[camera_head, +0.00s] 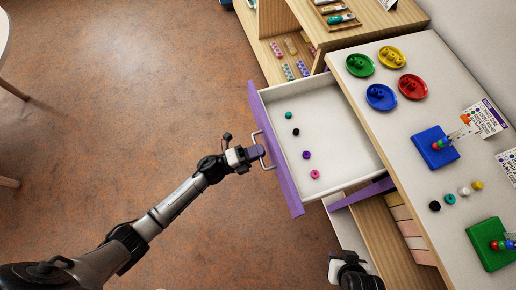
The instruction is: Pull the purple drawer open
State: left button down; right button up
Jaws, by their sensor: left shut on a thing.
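The purple drawer (279,168) stands pulled out from the wooden cabinet under the table, with its white inside showing. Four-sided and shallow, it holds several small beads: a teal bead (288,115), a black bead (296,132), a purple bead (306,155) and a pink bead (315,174). My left gripper (256,153) is at the metal handle (262,150) on the drawer's front and is shut on it. My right gripper (350,270) shows only in part at the bottom edge; its fingertips are hard to make out.
The white tabletop (410,150) carries green, yellow, blue and red dishes, a blue bead board (435,147), a green bead board (490,243) and loose beads. Wooden shelves (270,50) stand behind the drawer.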

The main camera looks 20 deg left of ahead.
pick_arm(q)
jog(key=c, duration=1.2)
grip_release()
jog(key=v, duration=1.3)
jog(key=shift+s+a+p, duration=0.25)
jog(key=shift+a+p, duration=0.05)
jog(key=shift+p, duration=0.05)
